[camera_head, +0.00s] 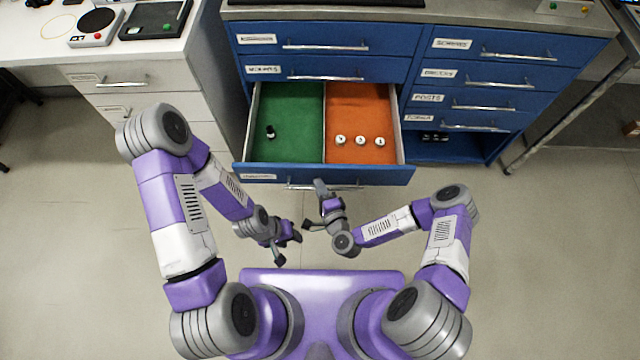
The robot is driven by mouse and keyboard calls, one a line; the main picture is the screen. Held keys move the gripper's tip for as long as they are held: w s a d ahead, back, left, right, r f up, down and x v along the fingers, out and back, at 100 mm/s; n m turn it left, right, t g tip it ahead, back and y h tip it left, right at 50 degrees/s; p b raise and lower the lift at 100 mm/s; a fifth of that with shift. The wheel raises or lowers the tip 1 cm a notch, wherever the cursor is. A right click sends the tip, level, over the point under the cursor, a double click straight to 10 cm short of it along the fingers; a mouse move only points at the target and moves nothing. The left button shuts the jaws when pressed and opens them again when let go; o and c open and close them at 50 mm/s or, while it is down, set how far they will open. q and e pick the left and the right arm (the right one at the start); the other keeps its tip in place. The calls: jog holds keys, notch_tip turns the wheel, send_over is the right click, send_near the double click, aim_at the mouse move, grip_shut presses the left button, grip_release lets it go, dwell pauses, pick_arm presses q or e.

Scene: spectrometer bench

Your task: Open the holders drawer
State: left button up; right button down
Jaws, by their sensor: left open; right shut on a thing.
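A blue drawer (392,175) in the left column of the blue cabinet stands pulled out. Its label is too small to read for certain. Inside are a green compartment (300,110) on the left and an orange compartment (355,105) on the right. A bar handle (352,186) runs along its front. My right gripper (320,192) is at this handle and shut on it, partly covering it. My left gripper (289,248) is open and empty, below the drawer front in the picture and apart from it.
A small black item (270,132) stands in the green compartment, and several small white round pieces (360,140) sit in the orange one. Other blue drawers (330,38) above are shut. A white cabinet (135,78) stands at left. The floor (545,260) at right is clear.

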jog(key=shift+s, duration=0.1)
jog(key=c, duration=1.2)
grip_release()
jog(key=shift+o, duration=0.2)
jog(key=shift+s, duration=0.1)
jog(key=p+v, duration=0.1)
jog(key=v, duration=0.6)
jog(key=shift+s+p, duration=0.15)
jog(key=shift+p, duration=0.25)
jog(key=shift+d+r, duration=0.1)
